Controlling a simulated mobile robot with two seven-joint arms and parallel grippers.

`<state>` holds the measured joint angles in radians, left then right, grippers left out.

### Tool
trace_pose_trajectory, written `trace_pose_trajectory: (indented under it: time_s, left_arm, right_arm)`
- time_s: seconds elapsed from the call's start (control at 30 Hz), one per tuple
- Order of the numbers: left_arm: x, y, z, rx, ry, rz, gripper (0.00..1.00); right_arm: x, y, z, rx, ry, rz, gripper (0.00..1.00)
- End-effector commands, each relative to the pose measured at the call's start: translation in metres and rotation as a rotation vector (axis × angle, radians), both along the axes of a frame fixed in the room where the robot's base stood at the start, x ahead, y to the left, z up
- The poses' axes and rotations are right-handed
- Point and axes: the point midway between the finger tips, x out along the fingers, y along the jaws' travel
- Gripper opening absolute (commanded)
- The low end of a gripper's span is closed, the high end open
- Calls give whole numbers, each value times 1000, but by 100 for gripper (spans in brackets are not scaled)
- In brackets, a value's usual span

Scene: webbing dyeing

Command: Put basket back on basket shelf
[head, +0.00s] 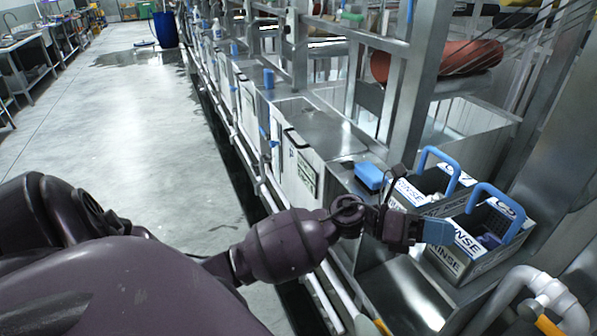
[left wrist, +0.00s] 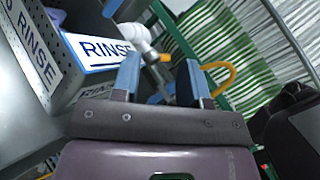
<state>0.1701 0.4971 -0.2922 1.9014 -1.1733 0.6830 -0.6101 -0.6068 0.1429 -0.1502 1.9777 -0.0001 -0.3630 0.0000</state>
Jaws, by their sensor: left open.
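Two grey baskets labelled RINSE, each with a blue handle, sit side by side on a metal shelf at the right of the head view: the nearer basket (head: 462,265) and the farther basket (head: 408,192). Something dark and purplish lies inside the nearer one. My left gripper (head: 438,231), with blue fingers, is open in front of the nearer basket's left side. I cannot tell whether it touches the basket. In the left wrist view the open fingers (left wrist: 163,82) have no basket between them, and a RINSE-labelled basket wall (left wrist: 88,52) is just left of them. My right gripper is out of view.
A blue block (head: 369,176) lies on the metal ledge beyond the baskets. A white pipe (head: 540,285) stands at the near right. Metal frame posts (head: 412,80) rise behind the ledge. The concrete floor (head: 130,130) at left is open.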

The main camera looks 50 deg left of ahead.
Motion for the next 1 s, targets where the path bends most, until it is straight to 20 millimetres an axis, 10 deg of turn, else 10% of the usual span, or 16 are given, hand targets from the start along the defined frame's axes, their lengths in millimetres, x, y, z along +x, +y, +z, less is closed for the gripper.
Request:
trace_pose_trajectory:
  time_s: [0.27,0.6,0.8,1.0]
  left_arm:
    - [-20,59,-59,-650,589,298,41]
    - [-115,143,-213,-1555,1371,770,41]
    - [-178,153,-269,-1893,1623,948,41]
    - [-196,153,-282,-1985,1688,992,41]
  right_arm:
    - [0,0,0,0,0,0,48]
    - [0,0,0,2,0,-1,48]
    - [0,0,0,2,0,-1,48]
    - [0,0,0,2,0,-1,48]
